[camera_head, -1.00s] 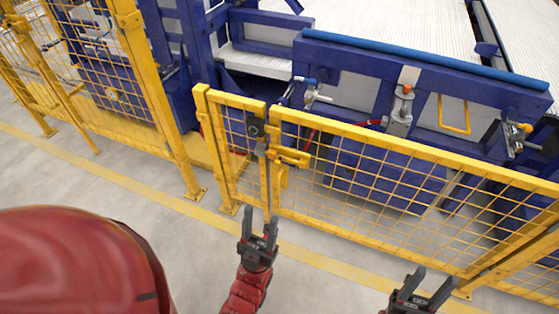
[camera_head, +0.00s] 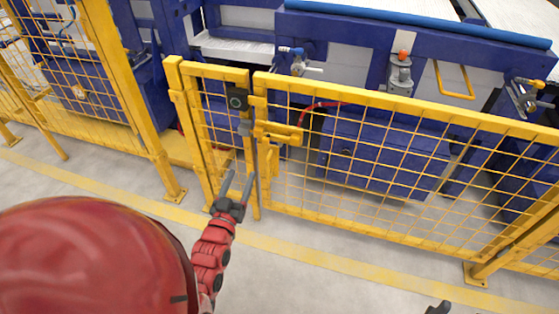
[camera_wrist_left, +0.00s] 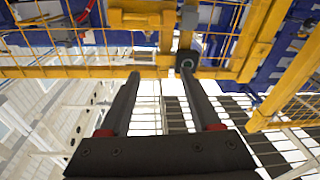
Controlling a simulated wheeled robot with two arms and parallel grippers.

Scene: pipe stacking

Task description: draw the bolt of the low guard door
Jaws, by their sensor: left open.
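The low guard door (camera_head: 370,150) is a yellow frame with wire mesh. It stands upright and looks closed against the narrow fixed mesh panel (camera_head: 212,120) on its left. The yellow bolt (camera_head: 278,132) sits near the door's upper left corner; it also shows at the top of the left wrist view (camera_wrist_left: 140,20). My left gripper (camera_head: 239,178) is open and empty, below and left of the bolt, in front of the fence and apart from the bolt. Its two fingers show in the left wrist view (camera_wrist_left: 160,78). Of my right gripper (camera_head: 439,307), only a dark tip shows at the bottom edge.
A dark box with a round face (camera_head: 238,101) is mounted beside the bolt on the panel side. Blue machinery (camera_head: 375,155) stands behind the fence. A taller yellow fence (camera_head: 118,90) stands at left. The floor in front, with a yellow line (camera_head: 320,260), is clear.

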